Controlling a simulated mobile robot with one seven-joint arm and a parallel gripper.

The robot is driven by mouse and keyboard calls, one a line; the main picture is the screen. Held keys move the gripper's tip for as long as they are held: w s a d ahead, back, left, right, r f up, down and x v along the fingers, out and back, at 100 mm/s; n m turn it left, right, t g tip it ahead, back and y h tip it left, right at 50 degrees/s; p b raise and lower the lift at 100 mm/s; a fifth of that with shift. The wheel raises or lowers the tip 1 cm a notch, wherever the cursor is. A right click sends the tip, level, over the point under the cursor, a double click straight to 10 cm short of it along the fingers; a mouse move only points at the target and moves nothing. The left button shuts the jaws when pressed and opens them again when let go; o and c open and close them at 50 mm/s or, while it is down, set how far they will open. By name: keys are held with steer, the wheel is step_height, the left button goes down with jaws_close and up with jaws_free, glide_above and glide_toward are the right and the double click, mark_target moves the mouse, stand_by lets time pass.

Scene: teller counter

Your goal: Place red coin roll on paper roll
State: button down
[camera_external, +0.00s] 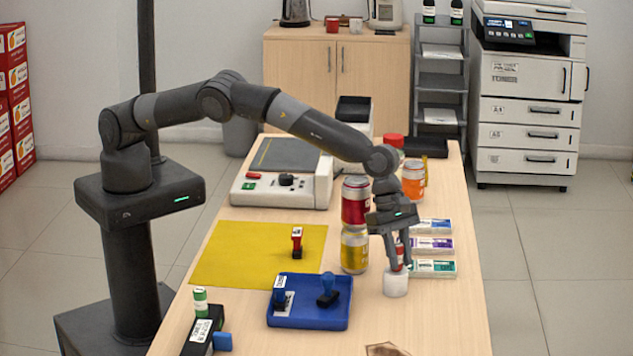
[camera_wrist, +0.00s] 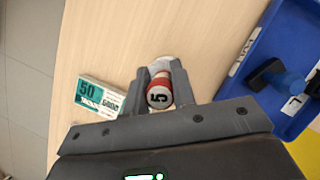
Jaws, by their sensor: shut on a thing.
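My gripper (camera_external: 398,258) is shut on the red coin roll (camera_external: 399,254), which has a white end marked 5. In the wrist view the red coin roll (camera_wrist: 159,93) sits between the two fingers of my gripper (camera_wrist: 159,88). The white paper roll (camera_external: 396,284) stands on the counter directly below the coin roll. In the wrist view the paper roll (camera_wrist: 160,64) shows just past the fingertips, mostly hidden. The coin roll is upright at the top of the paper roll; I cannot tell whether they touch.
Banknote bundles (camera_external: 433,268) lie right of the paper roll. Stacked cans (camera_external: 354,249) stand close on its left. A blue tray (camera_external: 335,316) with stamps and a yellow mat (camera_external: 225,270) lie further left. The counter's front right (camera_external: 440,315) is clear.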

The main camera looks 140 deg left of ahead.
steer(key=c, duration=1.2)
jaws_free()
steer(key=shift+f, duration=0.15)
steer(key=s+d+r+m, duration=0.4)
steer(key=s+r, duration=0.3)
steer(key=r, duration=0.6)
steer(key=s+d+r+m, duration=0.35)
steer(key=s+r, duration=0.35)
steer(key=r, duration=0.5)
steer(key=s+d+r+m, duration=0.4)
steer(key=s+m, duration=0.1)
steer(key=s, duration=0.2)
steer(key=s+d+r+m, duration=0.4)
steer(key=s+d, duration=0.1)
steer(key=s, duration=0.3)
steer(key=s+d+f+m, duration=0.2)
steer(key=s+m, duration=0.4)
steer(key=s, duration=0.3)
steer(key=s+d+f+m, duration=0.2)
steer(key=s+d+m, duration=0.2)
steer(key=s, duration=0.6)
steer(key=s+d+f+m+t, duration=0.1)
steer(key=s+d+m, duration=0.2)
steer(key=s+m, duration=0.5)
steer(key=shift+s+d+f+y, duration=0.3)
steer(key=shift+s+f, duration=0.1)
steer(key=shift+s, duration=0.25)
